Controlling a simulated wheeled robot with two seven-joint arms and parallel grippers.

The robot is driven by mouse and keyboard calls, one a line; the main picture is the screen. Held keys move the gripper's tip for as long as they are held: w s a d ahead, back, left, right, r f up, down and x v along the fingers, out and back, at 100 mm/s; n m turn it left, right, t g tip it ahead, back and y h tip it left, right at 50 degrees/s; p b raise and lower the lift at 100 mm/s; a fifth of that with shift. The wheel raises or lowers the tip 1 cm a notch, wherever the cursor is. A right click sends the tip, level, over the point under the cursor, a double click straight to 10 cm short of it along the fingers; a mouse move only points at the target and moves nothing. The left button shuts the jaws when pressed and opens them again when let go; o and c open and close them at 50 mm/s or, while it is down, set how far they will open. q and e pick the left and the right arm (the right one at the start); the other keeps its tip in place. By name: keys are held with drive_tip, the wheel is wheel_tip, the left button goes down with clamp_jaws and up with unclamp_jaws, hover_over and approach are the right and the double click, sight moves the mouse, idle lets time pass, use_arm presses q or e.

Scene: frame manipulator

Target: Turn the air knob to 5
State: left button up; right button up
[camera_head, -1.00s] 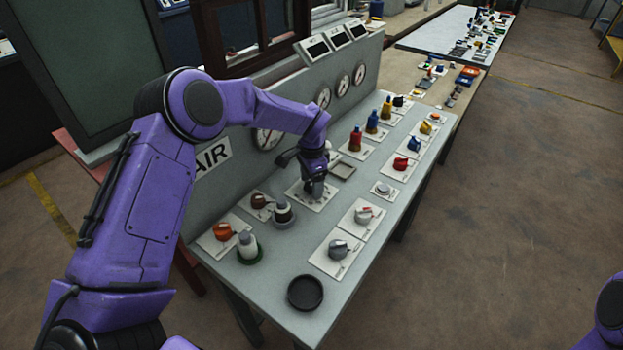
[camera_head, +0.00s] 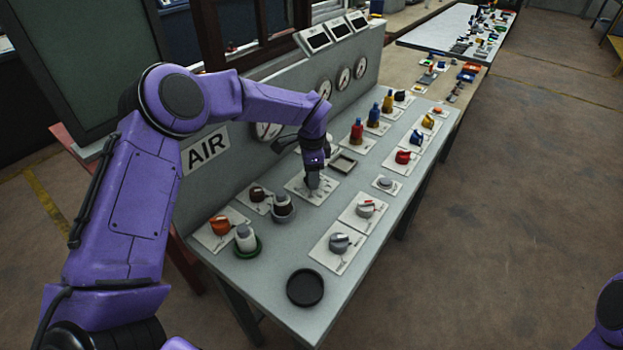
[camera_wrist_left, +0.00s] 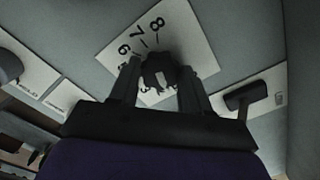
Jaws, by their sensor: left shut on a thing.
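The air knob (camera_wrist_left: 158,70) is dark and sits on a pale plate (camera_wrist_left: 192,38) with a printed number scale; 6, 7 and 8 are legible in the left wrist view. My left gripper (camera_head: 313,186) points down at this plate (camera_head: 298,188) in the head view. In the left wrist view my left gripper (camera_wrist_left: 160,88) has a finger on each side of the knob and is shut on it. The knob's pointer is hidden, so its setting cannot be read. The AIR sign (camera_head: 205,147) is on the upright panel behind. My right gripper is out of view.
A brown knob (camera_head: 257,194) and a dark-topped button (camera_head: 283,206) stand left of the gripper. A grey knob (camera_head: 339,243) and a grey-and-red knob (camera_head: 365,208) are nearer the front. A round black dish (camera_head: 305,288) sits at the near end.

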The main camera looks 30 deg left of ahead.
use_arm(q)
drive_tip(key=m+b, duration=0.2)
drive_tip(key=m, duration=0.2)
drive_tip(key=shift+f+m, duration=0.1)
drive_tip(key=shift+m, duration=0.2)
drive_tip(key=m+b, duration=0.1)
drive_tip(key=m, duration=0.3)
drive_tip(key=shift+m, duration=0.3)
drive_tip(key=m, duration=0.5)
drive_tip(key=m+p, duration=0.1)
drive_tip(key=m, duration=0.5)
drive_tip(key=shift+m, duration=0.3)
drive_tip(key=o, duration=1.1)
drive_tip(key=shift+c, duration=0.2)
